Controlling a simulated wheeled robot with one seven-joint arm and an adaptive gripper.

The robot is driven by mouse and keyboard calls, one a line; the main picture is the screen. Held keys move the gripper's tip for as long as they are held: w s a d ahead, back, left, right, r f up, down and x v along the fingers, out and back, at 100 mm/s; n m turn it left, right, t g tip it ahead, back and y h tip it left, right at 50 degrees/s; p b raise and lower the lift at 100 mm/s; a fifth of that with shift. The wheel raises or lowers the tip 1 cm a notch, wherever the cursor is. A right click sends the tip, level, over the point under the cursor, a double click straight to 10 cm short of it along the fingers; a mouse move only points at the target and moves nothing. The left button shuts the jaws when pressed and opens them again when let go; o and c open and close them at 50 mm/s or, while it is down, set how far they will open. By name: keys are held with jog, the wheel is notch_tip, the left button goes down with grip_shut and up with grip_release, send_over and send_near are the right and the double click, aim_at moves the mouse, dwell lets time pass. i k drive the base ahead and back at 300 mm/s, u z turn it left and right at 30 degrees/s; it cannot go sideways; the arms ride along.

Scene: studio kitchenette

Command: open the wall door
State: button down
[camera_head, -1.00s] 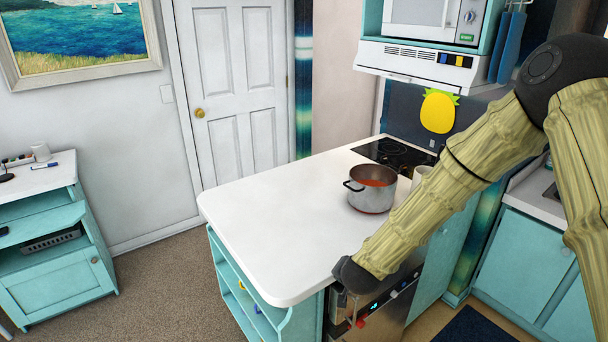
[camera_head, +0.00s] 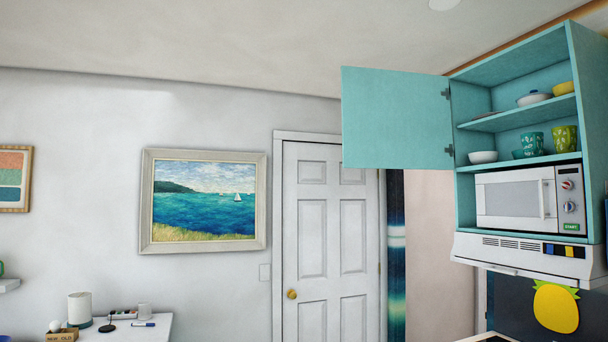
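A white panelled room door (camera_head: 325,240) is in the back wall and is shut. Its brass knob (camera_head: 292,294) is on the left side. The open cabinet door hides the room door's upper right corner. My gripper and arm are not in view.
A white microwave (camera_head: 515,199) sits in the cabinet's lower bay, over a white range hood (camera_head: 520,255). A framed seascape (camera_head: 203,200) hangs left of the room door. A white-topped side table (camera_head: 145,328) is at the lower left. The floor is out of view.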

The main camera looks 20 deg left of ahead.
aim_at(390, 119)
jog(key=u, duration=1.55)
jog(key=i, duration=3.3)
jog(key=z, duration=1.7)
